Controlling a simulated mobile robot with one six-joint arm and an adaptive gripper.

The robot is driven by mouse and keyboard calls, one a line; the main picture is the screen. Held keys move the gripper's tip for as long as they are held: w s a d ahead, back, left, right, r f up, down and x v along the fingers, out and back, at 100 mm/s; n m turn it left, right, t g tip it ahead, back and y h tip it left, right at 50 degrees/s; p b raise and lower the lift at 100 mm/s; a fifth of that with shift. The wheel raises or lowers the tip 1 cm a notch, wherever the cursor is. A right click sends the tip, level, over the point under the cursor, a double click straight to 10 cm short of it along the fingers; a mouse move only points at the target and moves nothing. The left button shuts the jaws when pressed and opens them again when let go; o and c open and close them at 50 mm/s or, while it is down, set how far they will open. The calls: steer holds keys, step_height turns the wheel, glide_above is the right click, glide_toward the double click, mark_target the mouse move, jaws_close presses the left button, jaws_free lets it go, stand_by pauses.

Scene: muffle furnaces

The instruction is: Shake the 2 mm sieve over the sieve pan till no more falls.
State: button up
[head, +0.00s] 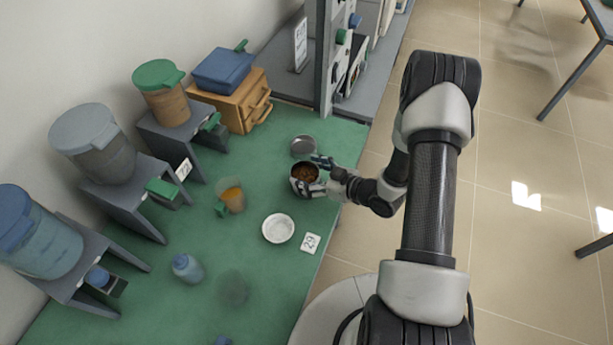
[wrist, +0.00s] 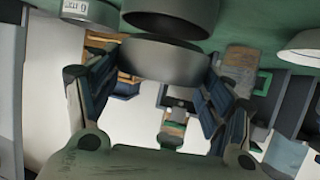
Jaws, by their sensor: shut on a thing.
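The sieve (head: 305,173) is a round grey ring with reddish-brown grains showing inside it in the head view. My gripper (head: 315,176) is shut on it, with one finger on each side. In the wrist view, which looks upside down, the sieve wall (wrist: 160,64) sits between the two fingers (wrist: 155,75). A darker round vessel (wrist: 170,17), which looks like the sieve pan, is below it on the table side. It is mostly hidden in the head view. I cannot tell whether the two touch. Falling grains cannot be made out.
A shallow grey round dish (head: 303,146) lies just beyond the sieve. A white bowl (head: 278,229) and a card marked 29 (head: 310,243) are nearer. A beaker with orange contents (head: 231,196) stands left, with a blue jar (head: 187,268). Hopper stands line the wall.

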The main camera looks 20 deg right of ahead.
steer(key=shift+d, duration=0.95)
steer(key=a, duration=0.2)
steer(key=shift+a, duration=0.3)
steer(key=d, duration=0.3)
steer(key=shift+a, duration=0.2)
steer(key=shift+b, duration=0.3)
steer(key=shift+a, duration=1.25)
steer(key=d, duration=0.2)
steer(key=shift+d+b, duration=0.3)
steer(key=shift+d, duration=0.1)
steer(key=shift+a, duration=0.15)
